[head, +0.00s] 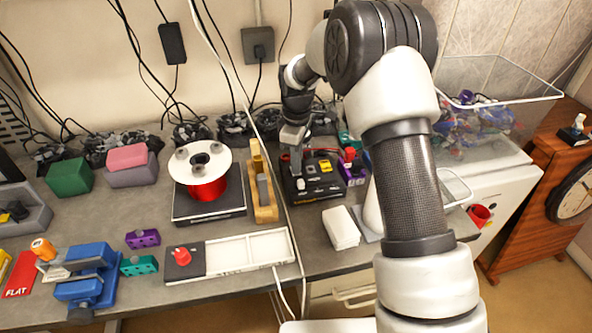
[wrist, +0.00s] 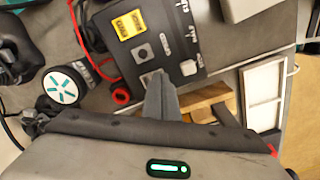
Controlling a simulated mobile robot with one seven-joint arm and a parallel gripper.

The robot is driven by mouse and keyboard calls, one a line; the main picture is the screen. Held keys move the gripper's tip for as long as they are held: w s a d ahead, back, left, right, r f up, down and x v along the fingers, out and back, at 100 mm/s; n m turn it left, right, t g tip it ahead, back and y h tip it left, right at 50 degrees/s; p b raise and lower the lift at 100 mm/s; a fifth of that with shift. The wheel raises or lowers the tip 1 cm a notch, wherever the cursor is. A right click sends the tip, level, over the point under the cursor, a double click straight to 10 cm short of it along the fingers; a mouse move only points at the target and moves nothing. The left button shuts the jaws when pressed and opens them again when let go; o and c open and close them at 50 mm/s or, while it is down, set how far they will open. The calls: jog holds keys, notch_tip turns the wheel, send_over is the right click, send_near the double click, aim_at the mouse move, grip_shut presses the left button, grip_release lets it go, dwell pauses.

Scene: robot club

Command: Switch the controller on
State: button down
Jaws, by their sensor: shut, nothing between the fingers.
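The controller is a black box (head: 322,190) at the back of the bench, right of the wooden stand. Its top carries a yellow label, a white piece and small dark controls; these also show in the wrist view, where the controller (wrist: 168,28) fills the upper middle. A grey square control (wrist: 144,52) sits below the yellow label (wrist: 128,24). My gripper (head: 295,152) is shut and empty, pointing down over the controller's far left part. In the wrist view the fingertips (wrist: 157,76) overlap the panel's edge by a small control. I cannot tell whether they touch it.
A wooden stand (head: 265,212) and a red spool (head: 208,188) on a black base are to the left. A purple block (head: 353,175) and a white stack (head: 341,227) are close on the right. The bench front is partly clear.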

jog(key=shift+f, duration=0.25)
jog(key=shift+r+p, duration=2)
jog(key=shift+r, duration=1.55)
